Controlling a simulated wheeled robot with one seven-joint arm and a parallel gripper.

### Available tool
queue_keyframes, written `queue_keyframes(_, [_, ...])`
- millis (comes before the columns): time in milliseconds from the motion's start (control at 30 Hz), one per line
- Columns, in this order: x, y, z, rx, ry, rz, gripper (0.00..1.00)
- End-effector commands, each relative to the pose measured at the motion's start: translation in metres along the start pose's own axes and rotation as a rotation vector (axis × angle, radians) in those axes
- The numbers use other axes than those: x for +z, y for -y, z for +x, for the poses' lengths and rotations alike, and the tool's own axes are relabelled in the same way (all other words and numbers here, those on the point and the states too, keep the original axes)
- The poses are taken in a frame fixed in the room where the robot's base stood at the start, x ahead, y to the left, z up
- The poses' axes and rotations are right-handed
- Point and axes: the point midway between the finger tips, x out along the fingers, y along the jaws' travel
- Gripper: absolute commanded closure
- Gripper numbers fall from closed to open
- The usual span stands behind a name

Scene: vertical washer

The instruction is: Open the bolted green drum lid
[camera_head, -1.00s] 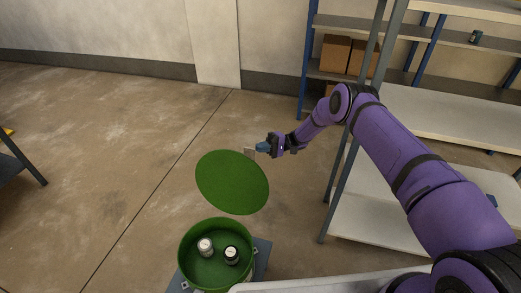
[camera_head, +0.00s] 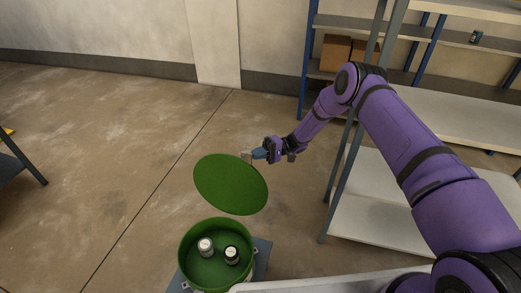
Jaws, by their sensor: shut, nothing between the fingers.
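The green drum (camera_head: 184,262) stands at the bottom centre with its top open. Two small containers, a white one (camera_head: 205,246) and a black-and-white one (camera_head: 231,255), are inside it. The round green lid (camera_head: 230,185) is tilted up above the far side of the drum, apart from the near rim. My gripper (camera_head: 247,156) is at the lid's upper right edge, shut with nothing held. It looks very close to the edge; I cannot tell whether it touches. How the lid is supported is hidden.
The drum stands on a grey base (camera_head: 262,255). A grey shelving unit (camera_head: 380,215) with pale shelves stands at the right, close to my arm. Cardboard boxes (camera_head: 335,52) sit on a shelf behind. The concrete floor (camera_head: 100,150) at left is largely clear.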

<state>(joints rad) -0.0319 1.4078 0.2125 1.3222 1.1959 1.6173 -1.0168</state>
Motion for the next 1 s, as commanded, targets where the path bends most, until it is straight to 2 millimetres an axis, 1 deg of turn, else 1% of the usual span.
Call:
queue_keyframes(100, [0.012,0.002,0.012,0.031,0.000,-0.031,1.00])
queue_keyframes(233, [0.020,0.002,0.019,0.053,0.003,-0.055,1.00])
queue_keyframes(667, [0.021,0.002,0.021,0.060,0.003,-0.061,1.00])
queue_keyframes(767, [0.021,0.002,0.016,0.059,0.001,-0.061,1.00])
queue_keyframes(833, [0.021,0.003,0.008,0.059,0.000,-0.062,1.00])
queue_keyframes(1000, [0.021,0.004,-0.022,0.060,-0.001,-0.062,1.00])
